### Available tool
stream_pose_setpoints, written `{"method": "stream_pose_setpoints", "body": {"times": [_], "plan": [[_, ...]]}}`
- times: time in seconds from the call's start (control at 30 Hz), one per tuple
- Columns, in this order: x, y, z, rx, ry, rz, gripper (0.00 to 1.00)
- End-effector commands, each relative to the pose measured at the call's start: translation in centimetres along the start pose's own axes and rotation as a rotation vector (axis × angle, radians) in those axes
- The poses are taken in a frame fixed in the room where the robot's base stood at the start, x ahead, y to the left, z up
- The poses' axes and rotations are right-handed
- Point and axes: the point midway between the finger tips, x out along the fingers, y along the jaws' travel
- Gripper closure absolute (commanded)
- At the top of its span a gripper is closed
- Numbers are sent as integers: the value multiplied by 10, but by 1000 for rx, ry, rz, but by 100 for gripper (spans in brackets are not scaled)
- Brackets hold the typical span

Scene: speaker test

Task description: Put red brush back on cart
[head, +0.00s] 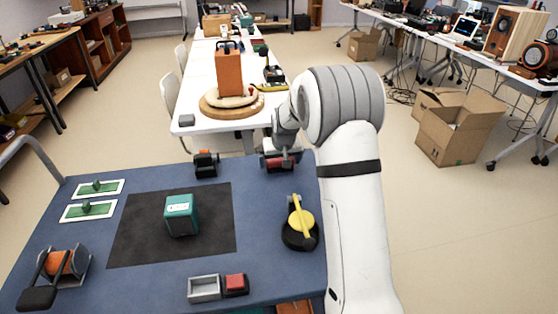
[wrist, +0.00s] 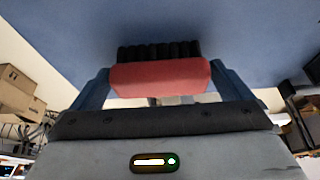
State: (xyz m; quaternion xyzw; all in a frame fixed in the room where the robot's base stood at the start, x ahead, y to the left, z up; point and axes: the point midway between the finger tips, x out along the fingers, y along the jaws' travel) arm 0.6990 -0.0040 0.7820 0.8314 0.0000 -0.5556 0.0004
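The red brush (wrist: 160,78), a red block with dark bristles, sits between the two fingers of my gripper (wrist: 160,85) in the wrist view. Both fingers touch its ends, so my gripper is shut on it. The bristles point away from the gripper, toward the blue cart top. In the head view, the red brush (head: 278,164) shows small under my gripper at the far right edge of the blue cart (head: 262,255). I cannot tell whether the bristles touch the cart surface.
On the cart are a teal box (head: 181,214) on a dark mat, a yellow-and-black round item (head: 300,224), a small black-and-orange item (head: 206,163), a grey tray (head: 204,288) and a red block (head: 236,284). A white table (head: 205,120) stands beyond.

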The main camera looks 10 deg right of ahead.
Motion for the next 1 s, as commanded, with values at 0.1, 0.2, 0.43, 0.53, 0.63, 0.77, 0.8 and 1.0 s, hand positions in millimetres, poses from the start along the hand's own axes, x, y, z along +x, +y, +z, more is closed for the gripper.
{"method": "stream_pose_setpoints", "body": {"times": [0.1,0.2,0.43,0.53,0.63,0.77,0.8,1.0], "plan": [[0,0,0,0,0,0,0],[-1,0,0,0,0,0,0],[-23,0,-2,1,4,0,0],[-44,1,-3,1,5,0,0],[-67,1,-3,1,5,0,0],[-93,1,-2,1,3,1,0],[-99,1,-2,1,3,1,0],[-120,1,-1,1,1,1,0]]}}
